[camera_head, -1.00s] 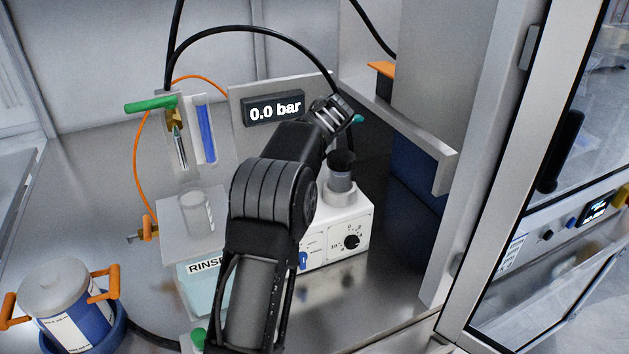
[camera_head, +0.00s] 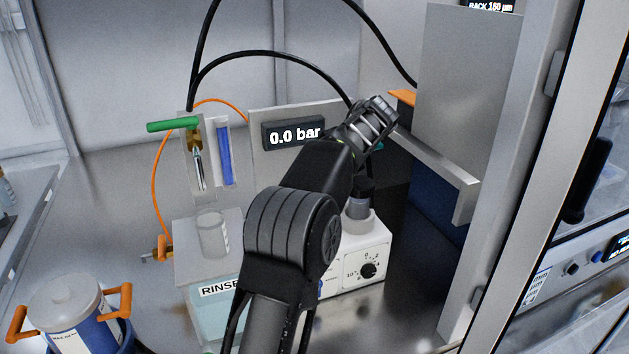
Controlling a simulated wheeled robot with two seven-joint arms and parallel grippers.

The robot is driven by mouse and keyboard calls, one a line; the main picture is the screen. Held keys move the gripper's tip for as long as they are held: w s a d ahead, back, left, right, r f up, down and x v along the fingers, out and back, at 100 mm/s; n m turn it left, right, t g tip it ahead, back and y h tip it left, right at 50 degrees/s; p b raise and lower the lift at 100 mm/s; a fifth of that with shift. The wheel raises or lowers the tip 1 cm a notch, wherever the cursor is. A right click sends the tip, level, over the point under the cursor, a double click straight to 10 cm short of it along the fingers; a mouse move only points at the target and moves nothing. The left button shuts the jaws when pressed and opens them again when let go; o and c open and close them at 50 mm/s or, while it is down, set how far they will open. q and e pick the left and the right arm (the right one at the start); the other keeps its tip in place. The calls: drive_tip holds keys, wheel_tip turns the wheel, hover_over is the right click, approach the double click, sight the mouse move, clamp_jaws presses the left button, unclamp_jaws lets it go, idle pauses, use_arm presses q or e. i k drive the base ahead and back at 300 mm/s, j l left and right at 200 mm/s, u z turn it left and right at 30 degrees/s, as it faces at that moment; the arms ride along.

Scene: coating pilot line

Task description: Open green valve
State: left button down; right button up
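The green valve handle (camera_head: 173,125) is a lever at the upper left. It lies nearly level, across the top of a brass valve body (camera_head: 194,142) on a grey panel. My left arm rises from the bottom middle and leans up to the right. Its wrist end, with my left gripper (camera_head: 374,118), is right of the pressure display (camera_head: 294,134), which reads 0.0 bar. It is well to the right of the green handle and apart from it. The fingers cannot be made out. My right gripper is not in view.
A blue tube (camera_head: 224,154) stands beside the valve. Below are a clear beaker (camera_head: 213,232), a RINSE container (camera_head: 212,306) and a white dial unit (camera_head: 367,258). A lidded pot with orange handles (camera_head: 66,297) is at lower left. A metal wall (camera_head: 470,110) bounds the right.

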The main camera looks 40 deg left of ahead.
sight(190, 123)
drive_tip(key=k+l, duration=0.35)
drive_tip(key=l, duration=0.15)
drive_tip(key=k+l, duration=0.4)
drive_tip(key=l, duration=0.1)
